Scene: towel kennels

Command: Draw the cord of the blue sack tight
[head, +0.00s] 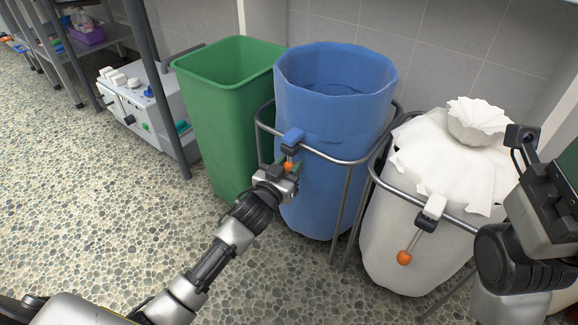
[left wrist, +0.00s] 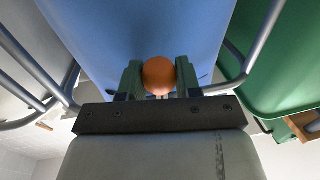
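The blue sack (head: 330,110) stands upright in a metal ring stand, its mouth wide open and round. My left gripper (head: 284,172) is at that ball, in front of the sack. In the left wrist view its two green fingers (left wrist: 159,80) flank the orange ball (left wrist: 158,76) and appear to touch it on both sides. Part of my right arm shows at the right edge; its fingertips cannot be made out.
A green bin (head: 225,110) stands close left of the sack. At right, a white sack (head: 410,230) with a gathered top has its own orange ball (head: 404,257) hanging on a drawn-out cord. The pebbled floor at left is clear.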

